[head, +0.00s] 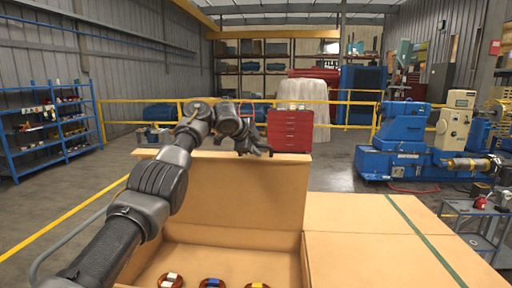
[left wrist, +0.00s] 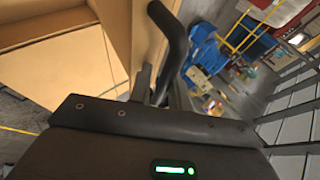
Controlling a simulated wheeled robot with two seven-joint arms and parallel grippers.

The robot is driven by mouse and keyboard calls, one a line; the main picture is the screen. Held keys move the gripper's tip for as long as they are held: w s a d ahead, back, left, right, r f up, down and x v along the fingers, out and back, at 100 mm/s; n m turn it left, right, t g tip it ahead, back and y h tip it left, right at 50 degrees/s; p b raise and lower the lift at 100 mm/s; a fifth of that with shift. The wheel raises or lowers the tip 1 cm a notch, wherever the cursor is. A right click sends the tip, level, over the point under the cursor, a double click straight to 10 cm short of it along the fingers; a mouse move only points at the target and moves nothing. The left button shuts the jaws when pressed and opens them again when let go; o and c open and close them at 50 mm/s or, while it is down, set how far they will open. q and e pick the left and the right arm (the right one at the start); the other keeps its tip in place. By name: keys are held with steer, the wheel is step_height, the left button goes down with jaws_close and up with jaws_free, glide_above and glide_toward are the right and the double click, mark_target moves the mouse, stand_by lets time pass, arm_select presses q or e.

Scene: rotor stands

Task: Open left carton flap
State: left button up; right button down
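A large cardboard carton (head: 200,235) stands in front of me in the head view, its left part open. A tan flap (head: 235,190) stands upright along the far side of that opening. The right part is covered by a flat cardboard top (head: 350,215) with a green strip. My left gripper (head: 256,149) is at the upper edge of the upright flap, near its middle. A cardboard panel (left wrist: 117,30) lies beside its dark finger in the left wrist view. Whether the fingers touch or grip the flap is unclear. My right gripper is not in view.
Several copper-coloured rings with coloured marks, one with yellow (head: 257,285), lie inside the carton. A red tool cabinet (head: 290,131) and yellow railing stand behind. A blue machine (head: 400,140) stands right, a blue shelf (head: 47,125) left. Open floor lies between.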

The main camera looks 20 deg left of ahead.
arm_select(q)
steer(key=b+v, duration=0.9)
steer(key=v, duration=0.2)
steer(key=shift+w+f, duration=0.1)
steer(key=shift+w, duration=0.05)
stand_by(0.4)
